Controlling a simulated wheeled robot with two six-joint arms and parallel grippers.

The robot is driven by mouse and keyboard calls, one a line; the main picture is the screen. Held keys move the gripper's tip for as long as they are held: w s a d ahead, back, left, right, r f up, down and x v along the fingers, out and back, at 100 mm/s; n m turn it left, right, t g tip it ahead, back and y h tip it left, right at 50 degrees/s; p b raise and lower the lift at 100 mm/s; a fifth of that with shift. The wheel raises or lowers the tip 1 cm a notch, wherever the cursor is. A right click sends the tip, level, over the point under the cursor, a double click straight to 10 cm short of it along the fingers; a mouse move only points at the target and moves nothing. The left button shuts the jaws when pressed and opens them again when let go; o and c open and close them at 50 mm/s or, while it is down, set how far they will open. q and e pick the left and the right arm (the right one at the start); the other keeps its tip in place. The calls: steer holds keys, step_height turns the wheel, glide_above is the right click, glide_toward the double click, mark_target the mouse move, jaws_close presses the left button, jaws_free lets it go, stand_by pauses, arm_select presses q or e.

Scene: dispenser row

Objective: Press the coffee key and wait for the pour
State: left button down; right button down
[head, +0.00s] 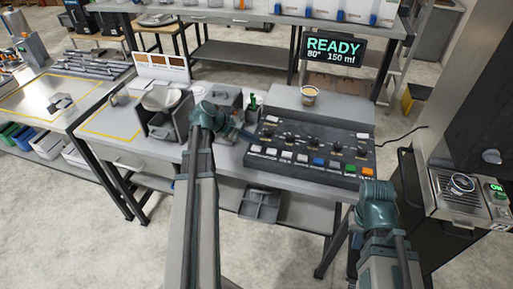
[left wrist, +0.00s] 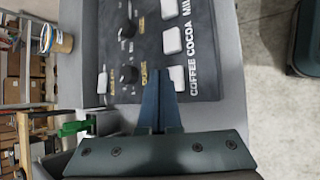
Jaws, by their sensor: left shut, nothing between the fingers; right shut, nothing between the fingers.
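The control panel (head: 310,145) lies on the table, with a row of keys along its front edge. The white coffee key (left wrist: 178,78) has its COFFEE label beside it in the left wrist view; in the head view the leftmost white key (head: 254,150) lies beside my left fingertips. My left gripper (left wrist: 160,87) is shut and empty, its tips close to the coffee key; I cannot tell whether they touch. A paper cup (head: 309,95) stands behind the panel. The display (head: 334,47) reads READY, 80°, 150 ml. My right gripper (head: 357,240) is shut, low at the right, partly hidden.
More keys stand right of the coffee key, including a blue (head: 319,161), a green and an orange one. Dark knobs rise behind them. A green-handled item (left wrist: 75,128) is near my left gripper. A machine (head: 465,190) stands at the right.

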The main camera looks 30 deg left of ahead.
mark_target(253, 147)
arm_select(q)
steer(key=shift+f, duration=0.15)
stand_by(0.3)
steer(key=shift+f+b, duration=0.3)
steer(key=shift+b, duration=0.1)
steer(key=shift+f+b, duration=0.45)
steer(key=shift+b, duration=0.05)
stand_by(0.5)
steer(key=shift+r, duration=0.15)
steer(key=shift+r+p, duration=0.8)
steer(key=shift+p, duration=0.15)
step_height(253, 147, up, 5)
steer(key=p, duration=0.5)
